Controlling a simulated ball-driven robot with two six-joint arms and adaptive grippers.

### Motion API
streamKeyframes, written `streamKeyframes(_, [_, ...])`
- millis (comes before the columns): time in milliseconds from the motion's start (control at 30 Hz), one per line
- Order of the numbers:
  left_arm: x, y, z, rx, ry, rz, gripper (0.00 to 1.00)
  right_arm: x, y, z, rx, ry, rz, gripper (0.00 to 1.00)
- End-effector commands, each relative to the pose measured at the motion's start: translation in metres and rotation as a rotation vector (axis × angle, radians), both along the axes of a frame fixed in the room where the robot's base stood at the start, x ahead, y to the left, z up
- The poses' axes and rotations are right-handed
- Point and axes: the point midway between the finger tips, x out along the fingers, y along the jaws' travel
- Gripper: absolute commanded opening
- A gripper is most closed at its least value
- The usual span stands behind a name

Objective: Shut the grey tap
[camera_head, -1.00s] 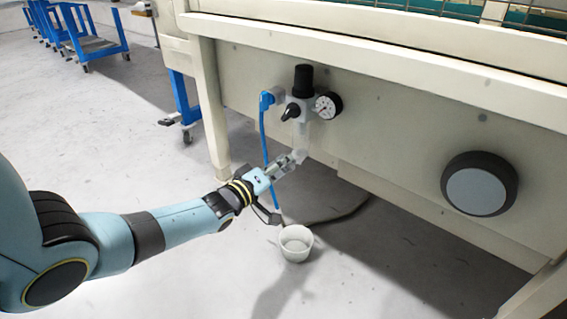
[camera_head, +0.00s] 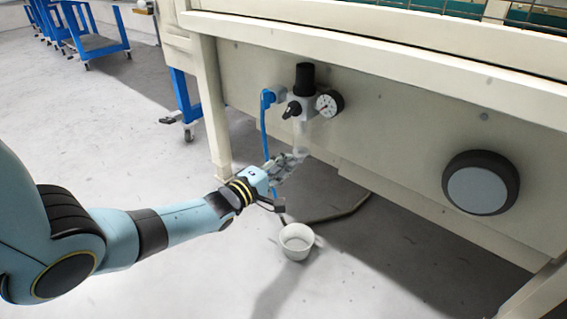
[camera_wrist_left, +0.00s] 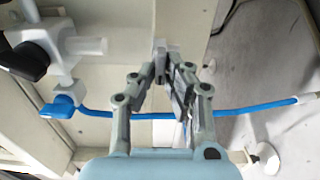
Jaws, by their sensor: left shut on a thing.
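The grey tap (camera_head: 300,153) is a small pale piece at the lower end of the regulator's bowl under the cream machine. In the left wrist view its pale end (camera_wrist_left: 166,46) shows at my fingertips. My left gripper (camera_head: 290,160) reaches up to it from the lower left and is shut on it. In the left wrist view the gripper's fingers (camera_wrist_left: 165,72) are close together and hide most of the tap, so I cannot tell its handle's angle. My right gripper is in neither view.
Above the tap are the regulator's black knob (camera_head: 303,79), a black lever (camera_head: 291,110) and a round gauge (camera_head: 328,104). A blue hose (camera_head: 264,130) hangs behind my gripper. A white cup (camera_head: 296,246) stands below on the floor. A large black-rimmed disc (camera_head: 478,188) is at right.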

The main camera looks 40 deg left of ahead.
Motion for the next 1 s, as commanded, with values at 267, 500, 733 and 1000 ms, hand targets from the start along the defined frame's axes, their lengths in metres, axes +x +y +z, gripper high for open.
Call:
streamKeyframes(267, [0.004, 0.002, 0.005, -0.012, -0.006, 0.003, 0.00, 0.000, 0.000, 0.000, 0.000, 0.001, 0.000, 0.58])
streamKeyframes(500, [0.004, 0.002, 0.005, -0.011, -0.007, 0.003, 0.18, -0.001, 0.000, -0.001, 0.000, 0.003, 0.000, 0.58])
streamKeyframes(733, [0.003, 0.001, 0.003, -0.009, -0.004, 0.002, 0.33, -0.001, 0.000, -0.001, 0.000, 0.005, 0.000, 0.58])
streamKeyframes(1000, [-0.007, 0.001, 0.001, -0.008, -0.001, 0.001, 0.33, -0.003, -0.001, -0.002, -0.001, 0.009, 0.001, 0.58])
